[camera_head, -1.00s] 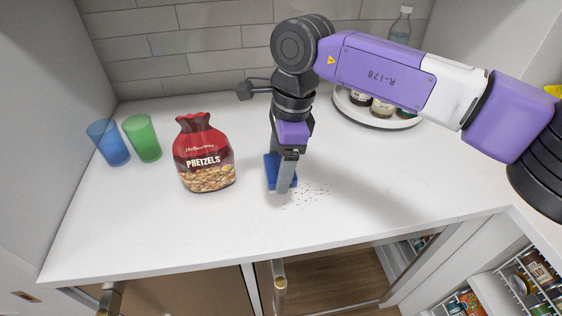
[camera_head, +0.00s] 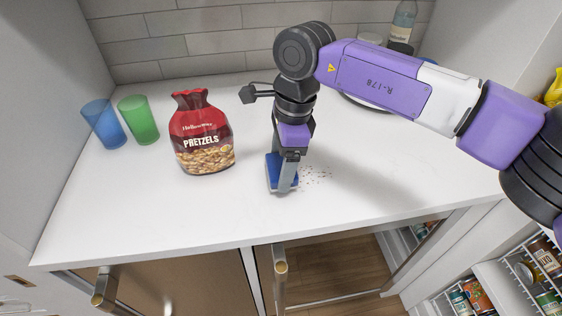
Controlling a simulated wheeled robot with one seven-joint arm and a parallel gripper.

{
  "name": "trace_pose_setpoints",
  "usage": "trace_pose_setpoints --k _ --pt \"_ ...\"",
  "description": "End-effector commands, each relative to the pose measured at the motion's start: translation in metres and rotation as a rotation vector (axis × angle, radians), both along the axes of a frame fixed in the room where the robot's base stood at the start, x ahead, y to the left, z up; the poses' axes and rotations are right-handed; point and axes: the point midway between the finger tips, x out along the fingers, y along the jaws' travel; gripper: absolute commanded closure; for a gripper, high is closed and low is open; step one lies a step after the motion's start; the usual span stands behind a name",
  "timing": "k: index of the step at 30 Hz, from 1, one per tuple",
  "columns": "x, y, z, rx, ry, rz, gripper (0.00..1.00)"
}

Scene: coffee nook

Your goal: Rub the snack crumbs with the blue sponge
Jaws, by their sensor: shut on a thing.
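The blue sponge (camera_head: 273,172) is low over the white counter, partly hidden behind my gripper's near finger. I cannot tell whether it touches the counter. My gripper (camera_head: 284,183) points down and is shut on the sponge. The snack crumbs (camera_head: 317,174) are small dark specks scattered on the counter just to the right of the sponge. Some crumbs may be hidden behind my gripper.
A red pretzel bag (camera_head: 202,135) stands left of my gripper. A green cup (camera_head: 140,120) and a blue cup (camera_head: 104,124) stand at the far left. A round tray (camera_head: 365,104) with jars is behind my arm. The counter (camera_head: 400,190) is clear at the right.

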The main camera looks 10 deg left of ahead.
Motion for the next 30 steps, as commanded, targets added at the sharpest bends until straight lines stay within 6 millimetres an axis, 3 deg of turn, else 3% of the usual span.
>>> trace_pose_setpoints --k 30 --pt "0.000 0.000 -0.013 0.000 0.000 0.000 0.56"
